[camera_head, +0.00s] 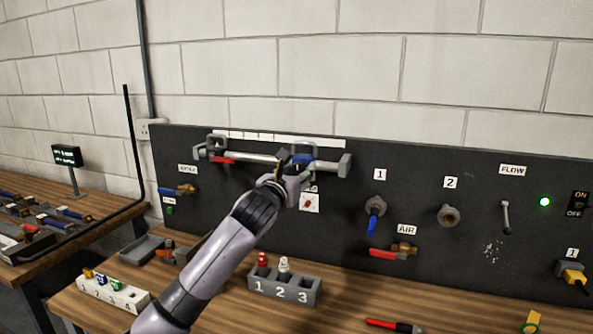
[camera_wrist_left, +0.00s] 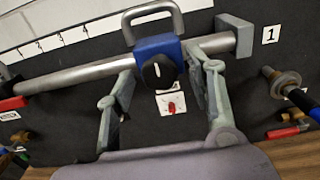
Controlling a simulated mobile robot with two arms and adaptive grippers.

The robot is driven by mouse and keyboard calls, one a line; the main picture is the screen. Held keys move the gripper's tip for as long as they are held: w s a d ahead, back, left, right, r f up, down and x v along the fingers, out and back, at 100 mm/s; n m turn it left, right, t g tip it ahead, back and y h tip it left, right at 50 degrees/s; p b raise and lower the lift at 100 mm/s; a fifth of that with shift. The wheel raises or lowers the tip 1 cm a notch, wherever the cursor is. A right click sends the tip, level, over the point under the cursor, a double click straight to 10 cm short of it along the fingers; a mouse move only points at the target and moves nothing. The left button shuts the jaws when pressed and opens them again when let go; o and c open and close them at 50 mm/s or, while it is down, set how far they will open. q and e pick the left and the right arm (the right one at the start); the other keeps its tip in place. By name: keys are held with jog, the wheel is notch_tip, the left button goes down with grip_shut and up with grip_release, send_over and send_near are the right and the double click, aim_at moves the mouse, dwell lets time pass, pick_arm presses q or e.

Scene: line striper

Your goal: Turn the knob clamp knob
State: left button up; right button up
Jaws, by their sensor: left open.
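The knob clamp is a blue block (camera_wrist_left: 143,47) with a grey loop handle (camera_wrist_left: 152,14), seated on a metal rail (camera_wrist_left: 75,76). Its black knob (camera_wrist_left: 158,72) faces the left wrist camera. In the head view the blue block (camera_head: 302,158) is partly hidden by my left gripper (camera_head: 290,172). My left gripper also shows in the left wrist view (camera_wrist_left: 160,68), open, with one finger on each side of the knob. Gaps show between the fingers and the knob; whether a finger touches the block is unclear. My right gripper is not in view.
A red dial on a white plate (camera_wrist_left: 171,104) sits below the clamp. Valve 1 with a blue lever (camera_head: 374,208) and a red AIR lever (camera_head: 384,254) are to the right. A numbered grey holder (camera_head: 285,287) stands on the bench below.

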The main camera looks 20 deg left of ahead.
pick_arm(q)
jog(key=shift+w, duration=0.15)
jog(key=c, duration=1.2)
jog(key=shift+o, duration=0.2)
